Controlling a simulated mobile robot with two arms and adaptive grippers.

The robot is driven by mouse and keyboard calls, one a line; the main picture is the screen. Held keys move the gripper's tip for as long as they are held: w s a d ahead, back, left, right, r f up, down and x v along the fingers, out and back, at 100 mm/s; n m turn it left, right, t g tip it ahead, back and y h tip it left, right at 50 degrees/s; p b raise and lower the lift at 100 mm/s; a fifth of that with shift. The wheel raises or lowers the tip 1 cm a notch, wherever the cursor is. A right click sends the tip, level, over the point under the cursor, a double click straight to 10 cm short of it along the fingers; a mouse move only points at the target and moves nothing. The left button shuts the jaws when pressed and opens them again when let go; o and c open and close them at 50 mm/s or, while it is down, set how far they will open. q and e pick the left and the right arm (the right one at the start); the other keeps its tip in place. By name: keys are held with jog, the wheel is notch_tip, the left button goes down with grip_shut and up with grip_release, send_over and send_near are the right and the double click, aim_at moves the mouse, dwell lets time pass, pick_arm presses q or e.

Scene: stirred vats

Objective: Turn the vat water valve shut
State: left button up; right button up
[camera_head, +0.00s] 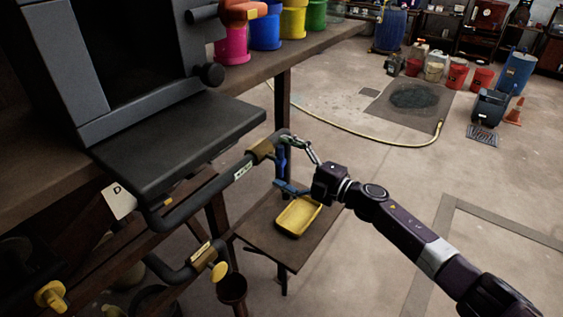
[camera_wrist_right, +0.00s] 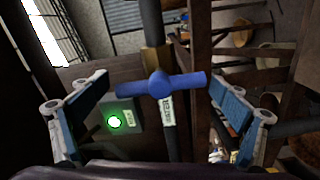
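A valve with a blue T-shaped handle (camera_head: 281,157) sits on a black pipe (camera_head: 216,188) beside a brass fitting (camera_head: 262,151). My right gripper (camera_head: 284,162) is open, one finger above and one below the handle in the head view. In the right wrist view the right gripper (camera_wrist_right: 159,82) shows gaps on both sides of the handle. My left gripper is not in view.
A lower pipe carries a yellow-handled valve (camera_head: 219,271). A yellow tray (camera_head: 299,215) rests on a small dark table (camera_head: 262,236) below the gripper. A black vat housing (camera_head: 180,135) stands at left. A green-lit box (camera_wrist_right: 122,116) shows behind the handle. Floor to the right is open.

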jog(key=shift+o, duration=0.4)
jog(key=shift+s+d, duration=0.15)
jog(key=shift+d, duration=0.15)
jog(key=v, duration=1.1)
jog(key=shift+s, duration=0.15)
jog(key=shift+d, duration=0.15)
